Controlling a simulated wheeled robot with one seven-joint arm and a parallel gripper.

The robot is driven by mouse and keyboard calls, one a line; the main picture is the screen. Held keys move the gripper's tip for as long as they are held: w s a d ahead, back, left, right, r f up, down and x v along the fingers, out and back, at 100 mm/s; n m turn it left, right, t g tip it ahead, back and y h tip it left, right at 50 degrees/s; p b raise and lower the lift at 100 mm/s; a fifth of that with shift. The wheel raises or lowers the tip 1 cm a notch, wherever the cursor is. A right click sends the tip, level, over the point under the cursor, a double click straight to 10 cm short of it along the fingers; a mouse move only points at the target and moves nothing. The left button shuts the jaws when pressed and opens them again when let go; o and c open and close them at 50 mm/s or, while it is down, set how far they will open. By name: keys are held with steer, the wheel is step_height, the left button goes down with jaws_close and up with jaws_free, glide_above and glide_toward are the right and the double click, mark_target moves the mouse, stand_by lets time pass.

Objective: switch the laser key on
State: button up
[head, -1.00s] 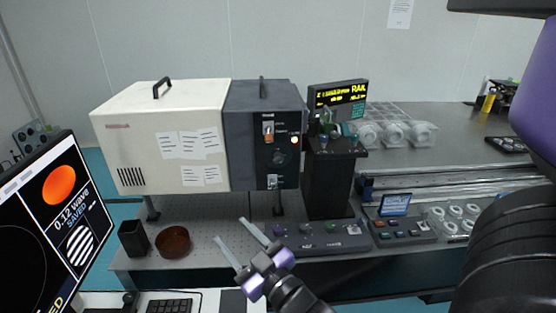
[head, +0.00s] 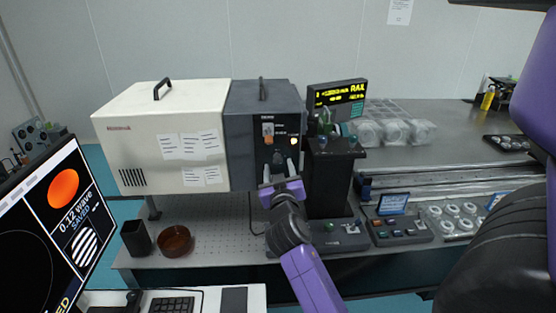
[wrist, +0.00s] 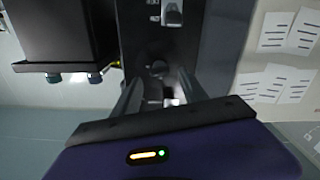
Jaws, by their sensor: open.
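The laser unit is a cream box (head: 150,128) with a dark front section (head: 250,110) at its right. Its narrow panel carries a white-and-orange fitting (head: 268,130), a lit lamp (head: 293,141) and a dark round knob (head: 278,157). A small pale fitting low on the panel shows in the wrist view (wrist: 172,13). I cannot tell for sure which part is the key. My gripper (head: 279,169) is open in front of the panel's lower part, its fingers pointing at the round knob.
A black tower (head: 330,185) with small knobs stands just right of the panel. A control box (head: 340,238) sits below, partly behind my arm.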

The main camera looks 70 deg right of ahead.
mark_target(278, 162)
steer(key=shift+p+x, duration=0.4)
steer(key=shift+x, duration=1.35)
jaws_close()
